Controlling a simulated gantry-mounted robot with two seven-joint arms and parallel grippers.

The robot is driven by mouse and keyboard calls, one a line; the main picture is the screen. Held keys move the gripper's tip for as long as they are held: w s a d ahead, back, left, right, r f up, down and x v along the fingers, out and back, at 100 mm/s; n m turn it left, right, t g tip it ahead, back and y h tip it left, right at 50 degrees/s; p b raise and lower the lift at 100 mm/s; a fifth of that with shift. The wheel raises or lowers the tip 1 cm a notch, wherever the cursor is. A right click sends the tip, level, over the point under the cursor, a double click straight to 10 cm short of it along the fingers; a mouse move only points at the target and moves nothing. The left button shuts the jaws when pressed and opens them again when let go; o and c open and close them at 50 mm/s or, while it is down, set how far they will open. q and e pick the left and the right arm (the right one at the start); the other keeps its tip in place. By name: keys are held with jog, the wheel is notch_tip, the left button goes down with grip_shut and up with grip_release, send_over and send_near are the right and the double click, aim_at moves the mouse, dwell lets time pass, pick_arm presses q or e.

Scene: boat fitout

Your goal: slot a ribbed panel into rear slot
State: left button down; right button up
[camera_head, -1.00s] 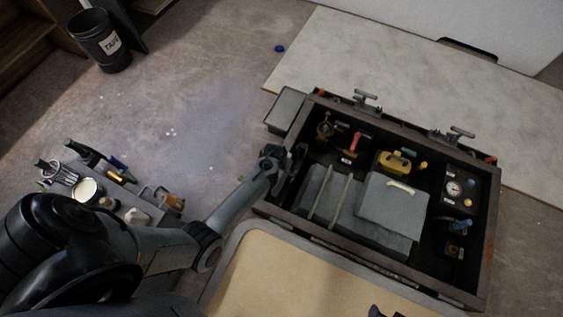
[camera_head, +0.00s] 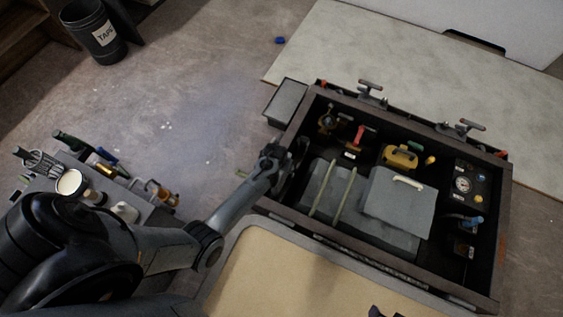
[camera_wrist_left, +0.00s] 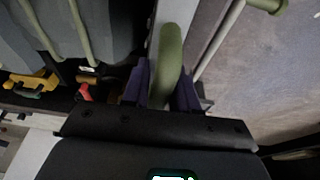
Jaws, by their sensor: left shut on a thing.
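My left gripper (camera_head: 290,157) is at the left wall of the dark open box (camera_head: 503,225). In the left wrist view its purple fingers (camera_wrist_left: 165,85) are shut on a green handle (camera_wrist_left: 169,50), with pale grey surfaces on both sides of it. What the handle belongs to is mostly hidden in the head view. Inside the box a grey panel with two green ribs (camera_head: 329,190) lies next to the gripper; its ribs also show in the left wrist view (camera_wrist_left: 78,30). I cannot make out a rear slot. A dark tip at the bottom edge (camera_head: 376,311) may be my right gripper.
A grey case with a pale handle (camera_head: 397,205) and a yellow tool (camera_head: 400,156) are in the box. Clamps (camera_head: 371,88) stand on its back edge. A tan board (camera_head: 300,275) is in front, and a tool caddy (camera_head: 150,213) at left.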

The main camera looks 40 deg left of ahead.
pick_arm(q)
jog(key=shift+f, duration=0.2)
jog(key=shift+f+b, duration=3.45)
jog(key=shift+f, duration=4.35)
jog(key=c, duration=0.9)
grip_release()
jog(key=shift+o, duration=0.6)
jog(key=shift+d, duration=0.15)
